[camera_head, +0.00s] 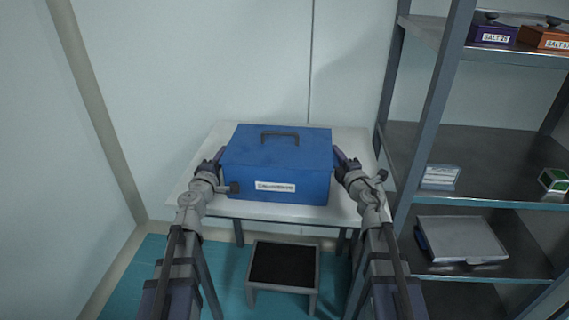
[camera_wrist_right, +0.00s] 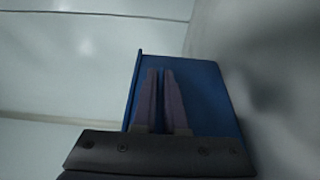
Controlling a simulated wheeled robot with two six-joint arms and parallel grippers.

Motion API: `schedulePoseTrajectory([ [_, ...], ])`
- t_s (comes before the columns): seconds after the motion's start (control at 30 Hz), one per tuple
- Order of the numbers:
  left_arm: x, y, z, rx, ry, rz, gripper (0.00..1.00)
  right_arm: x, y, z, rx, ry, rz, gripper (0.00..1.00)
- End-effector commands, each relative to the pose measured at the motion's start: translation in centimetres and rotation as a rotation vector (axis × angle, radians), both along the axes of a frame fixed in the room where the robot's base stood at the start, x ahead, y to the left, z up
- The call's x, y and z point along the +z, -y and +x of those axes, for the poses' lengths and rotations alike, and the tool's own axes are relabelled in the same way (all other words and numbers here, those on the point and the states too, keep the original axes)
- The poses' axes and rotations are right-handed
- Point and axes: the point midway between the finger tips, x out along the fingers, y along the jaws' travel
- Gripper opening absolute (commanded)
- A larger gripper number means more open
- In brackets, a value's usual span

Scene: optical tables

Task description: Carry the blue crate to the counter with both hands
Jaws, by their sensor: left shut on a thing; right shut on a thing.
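The blue crate (camera_head: 277,155) is a closed blue box with a dark handle on top and a white label on its front. It is over the white counter (camera_head: 345,209); whether it rests on the top or hangs just above it I cannot tell. My left gripper (camera_head: 218,160) is shut on the crate's left side. My right gripper (camera_head: 343,160) is shut on its right side. In the right wrist view the right fingers (camera_wrist_right: 160,75) lie close together against the blue crate (camera_wrist_right: 205,90). The exact grip points are hidden.
A grey metal shelf unit (camera_head: 430,110) stands close to the counter's right side, holding small boxes and a tray (camera_head: 460,238). A low step stool (camera_head: 283,268) with a dark top stands on the teal floor in front of the counter. Walls close off the back and left.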

Motion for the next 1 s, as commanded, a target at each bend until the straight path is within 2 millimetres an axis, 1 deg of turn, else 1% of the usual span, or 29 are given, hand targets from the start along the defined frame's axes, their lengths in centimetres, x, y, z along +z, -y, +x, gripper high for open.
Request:
schedulePoseTrajectory([
  [0.03, -0.2, -0.1, 0.0, 0.002, 0.000, 0.000, 0.12, -0.2, 0.1, 0.0, -0.002, 0.000, 0.000, 0.12],
  [0.2, -0.1, 0.0, 0.0, 0.001, 0.000, 0.000, 0.31, 0.0, 0.1, 0.0, -0.001, 0.000, 0.000, 0.31],
  [0.27, 0.0, 0.0, 0.0, 0.001, 0.000, 0.000, 0.38, -0.1, 0.0, 0.0, -0.001, 0.000, 0.000, 0.38],
  [0.3, 0.0, 0.0, 0.0, 0.001, 0.000, 0.000, 0.40, -0.1, 0.0, 0.0, -0.001, 0.000, 0.000, 0.40],
  [0.53, 0.0, 0.0, 0.0, 0.000, 0.000, 0.000, 0.40, 0.0, 0.0, 0.0, 0.000, 0.000, 0.000, 0.40],
  [0.67, 0.0, -0.1, -0.6, 0.001, 0.000, 0.000, 0.40, 0.0, 0.0, 0.0, 0.000, 0.000, 0.000, 0.40],
  [0.77, -0.1, -0.3, -1.6, 0.001, 0.000, 0.000, 0.40, 0.0, 0.0, 0.0, 0.000, 0.000, 0.000, 0.40],
  [1.0, -0.1, -0.9, -5.4, 0.001, 0.000, 0.000, 0.40, 0.0, 0.0, 0.0, 0.000, 0.000, 0.000, 0.40],
])
